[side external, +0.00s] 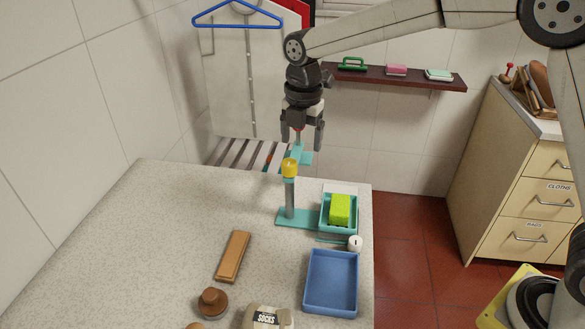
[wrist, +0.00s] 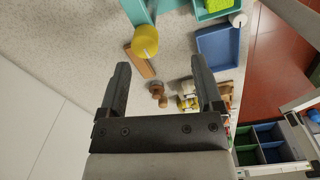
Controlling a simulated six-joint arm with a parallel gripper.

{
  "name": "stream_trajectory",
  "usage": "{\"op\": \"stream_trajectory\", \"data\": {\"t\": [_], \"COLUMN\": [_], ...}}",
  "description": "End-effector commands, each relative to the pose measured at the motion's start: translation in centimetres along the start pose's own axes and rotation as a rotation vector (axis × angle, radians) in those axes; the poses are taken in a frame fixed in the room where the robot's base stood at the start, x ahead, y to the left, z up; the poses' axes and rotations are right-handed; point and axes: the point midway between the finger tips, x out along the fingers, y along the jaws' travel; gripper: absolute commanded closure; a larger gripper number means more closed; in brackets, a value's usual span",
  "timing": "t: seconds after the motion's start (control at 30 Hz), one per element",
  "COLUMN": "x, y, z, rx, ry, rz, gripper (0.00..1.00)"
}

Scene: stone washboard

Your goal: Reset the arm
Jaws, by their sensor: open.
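My gripper (side external: 302,137) hangs above the far part of the stone counter (side external: 165,225), fingers pointing down. In the wrist view its two fingers (wrist: 162,80) are spread apart with nothing between them. In the side view it is above and close to a teal stand with a grey post (side external: 289,198) and a yellow top (side external: 290,168). The yellow top also shows in the wrist view (wrist: 145,40). I cannot tell the exact gap between the fingers and the stand.
On the counter are a teal tray (side external: 324,228) holding a green sponge (side external: 340,209), a blue tray (side external: 331,283), a wooden block (side external: 233,256), a brown knob-like item (side external: 212,302) and a socks container (side external: 267,317). A wall shelf (side external: 400,77) is behind. The counter's left is clear.

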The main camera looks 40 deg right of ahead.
Motion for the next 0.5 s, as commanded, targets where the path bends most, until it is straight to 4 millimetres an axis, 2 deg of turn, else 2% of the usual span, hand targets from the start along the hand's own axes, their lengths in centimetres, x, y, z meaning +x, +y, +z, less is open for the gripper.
{"op": "stream_trajectory", "data": {"t": [0.5], "x": [3.7], "y": [-8.6], "z": [1.6], "rx": [0.823], "ry": [-0.001], "rz": [0.081], "gripper": [0.16]}}
